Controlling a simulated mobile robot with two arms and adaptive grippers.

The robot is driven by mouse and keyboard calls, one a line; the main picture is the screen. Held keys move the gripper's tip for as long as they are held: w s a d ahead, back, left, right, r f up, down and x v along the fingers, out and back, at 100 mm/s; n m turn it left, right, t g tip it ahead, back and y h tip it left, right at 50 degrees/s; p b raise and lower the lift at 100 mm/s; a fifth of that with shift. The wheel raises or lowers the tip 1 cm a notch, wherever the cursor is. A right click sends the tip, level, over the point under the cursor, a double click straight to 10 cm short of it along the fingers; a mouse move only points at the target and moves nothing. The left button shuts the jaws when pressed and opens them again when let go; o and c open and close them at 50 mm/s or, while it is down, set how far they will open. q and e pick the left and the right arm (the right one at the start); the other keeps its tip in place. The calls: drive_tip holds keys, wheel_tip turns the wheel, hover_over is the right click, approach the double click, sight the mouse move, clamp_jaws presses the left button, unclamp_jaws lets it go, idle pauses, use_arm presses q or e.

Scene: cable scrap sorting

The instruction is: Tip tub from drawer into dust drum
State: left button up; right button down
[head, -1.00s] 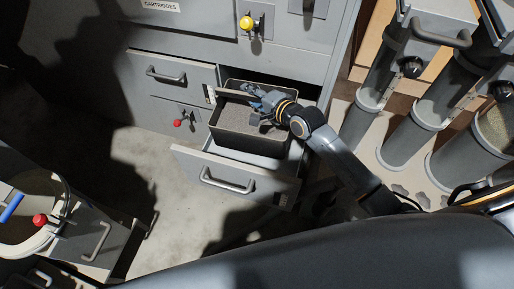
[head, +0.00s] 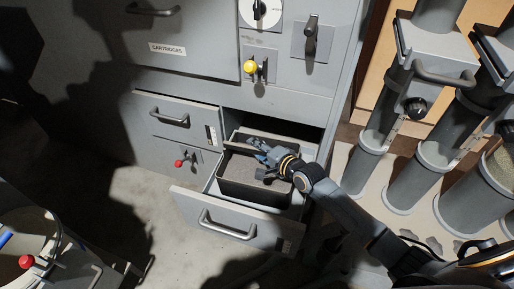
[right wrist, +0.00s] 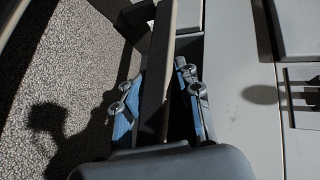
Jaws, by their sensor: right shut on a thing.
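A dark rectangular tub (head: 250,190) stands upright in the open lower drawer (head: 240,212), with grainy grey dust in it. My right gripper (head: 257,150) reaches over the tub from the right. In the right wrist view the blue pads of the right gripper (right wrist: 160,100) lie on both sides of the tub's dark wall (right wrist: 157,70), and it is shut on that wall. The dust (right wrist: 60,60) fills the left of that view. A round drum-like container (head: 22,228) is cut off at the lower left; I cannot tell if it is the dust drum. My left gripper is not in view.
A grey cabinet with a yellow knob (head: 250,67) and a red knob (head: 179,163) rises behind the drawer. Another drawer front (head: 175,120) is close on the left. Several grey tubes (head: 368,160) stand on the right. Bare floor (head: 150,215) lies in front.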

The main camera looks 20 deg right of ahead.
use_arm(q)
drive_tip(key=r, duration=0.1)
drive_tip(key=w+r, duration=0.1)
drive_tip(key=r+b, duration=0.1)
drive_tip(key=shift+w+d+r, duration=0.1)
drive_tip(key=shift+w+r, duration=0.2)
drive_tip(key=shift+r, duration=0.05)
use_arm(e)
wheel_tip(320, 180, down, 4)
drive_tip(key=c, duration=1.3)
unclamp_jaws()
drive_tip(key=shift+s+f, duration=0.1)
drive_tip(key=shift+f, duration=0.15)
drive_tip(key=o, duration=0.5)
drive_tip(key=shift+r, duration=0.1)
drive_tip(key=shift+c, duration=0.2)
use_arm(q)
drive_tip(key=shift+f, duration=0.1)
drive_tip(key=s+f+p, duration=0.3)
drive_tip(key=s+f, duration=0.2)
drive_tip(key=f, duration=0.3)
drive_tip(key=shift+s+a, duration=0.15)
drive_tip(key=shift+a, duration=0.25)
use_arm(e)
drive_tip(key=v, duration=1.3)
drive_tip(key=shift+s+d, duration=0.2)
drive_tip(key=shift+s, duration=0.1)
